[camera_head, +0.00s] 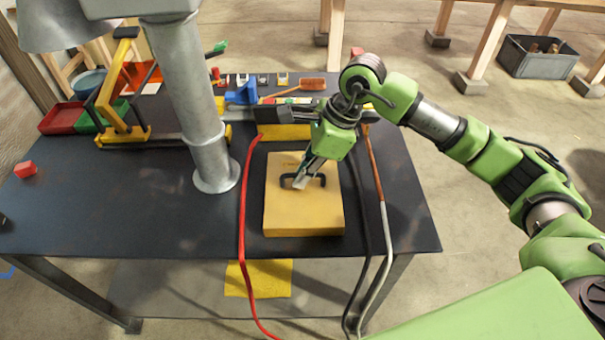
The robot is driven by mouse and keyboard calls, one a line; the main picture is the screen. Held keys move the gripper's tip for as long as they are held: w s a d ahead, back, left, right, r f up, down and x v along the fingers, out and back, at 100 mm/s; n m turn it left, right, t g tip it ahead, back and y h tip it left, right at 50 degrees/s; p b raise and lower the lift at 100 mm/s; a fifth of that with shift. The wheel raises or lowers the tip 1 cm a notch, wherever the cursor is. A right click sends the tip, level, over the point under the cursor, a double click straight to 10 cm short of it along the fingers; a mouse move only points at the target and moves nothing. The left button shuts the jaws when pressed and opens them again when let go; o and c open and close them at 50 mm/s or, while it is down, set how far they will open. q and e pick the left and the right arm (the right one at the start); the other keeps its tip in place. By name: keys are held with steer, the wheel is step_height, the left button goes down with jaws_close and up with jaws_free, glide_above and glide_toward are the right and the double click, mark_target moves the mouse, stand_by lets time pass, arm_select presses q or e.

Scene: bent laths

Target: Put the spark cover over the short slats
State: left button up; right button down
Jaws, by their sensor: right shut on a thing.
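A yellow box-like cover with a black handle, which I take as the spark cover (303,214), is on or just above the dark table; I cannot tell which. My right gripper (303,178) points down at the middle of its top and is shut on the black handle (288,181). The short slats are not visible; anything under the cover is hidden. My left gripper is not in view.
A grey post (195,100) rises left of the cover. A red hose (243,225) and dark and pale cables flank it. A yellow-black frame (115,110) and red tray (62,118) stand back left. The front left table (110,215) is mostly clear.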

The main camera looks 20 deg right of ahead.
steer(key=shift+b, duration=0.3)
stand_by(0.5)
stand_by(0.3)
steer(key=c, duration=2.1)
jaws_free()
